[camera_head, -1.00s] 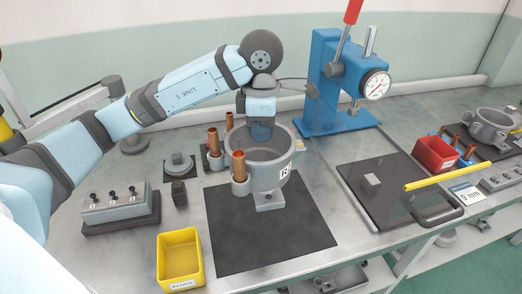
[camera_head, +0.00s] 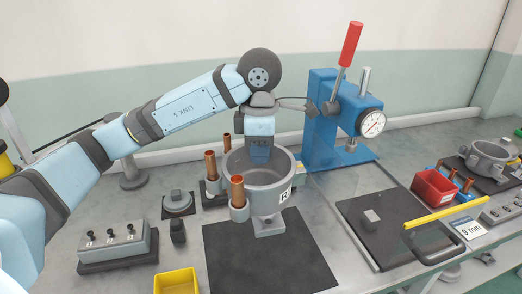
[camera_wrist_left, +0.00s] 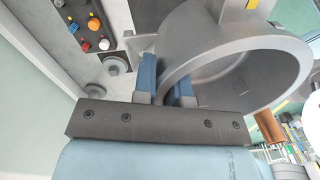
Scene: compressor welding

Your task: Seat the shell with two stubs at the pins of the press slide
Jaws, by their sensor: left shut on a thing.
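The shell with two stubs (camera_head: 268,201) is a grey open ring with a foot and a label reading R. Its copper stubs stand upright on its left side. My left gripper (camera_head: 259,153) is shut on the shell's far wall and holds it upright, seemingly a little above the black mat (camera_head: 265,265). In the left wrist view, the blue fingers (camera_wrist_left: 165,82) straddle the wall of the shell (camera_wrist_left: 250,85). The press slide (camera_head: 370,243) is a dark plate with a small grey block, in front of the blue press (camera_head: 322,130). I cannot make out its pins. My right gripper is not in view.
Another shell (camera_head: 488,155) sits at far right. A yellow bin (camera_head: 177,281) and a grey block with black knobs (camera_head: 115,245) are at left. The press lever (camera_head: 350,45) stands up.

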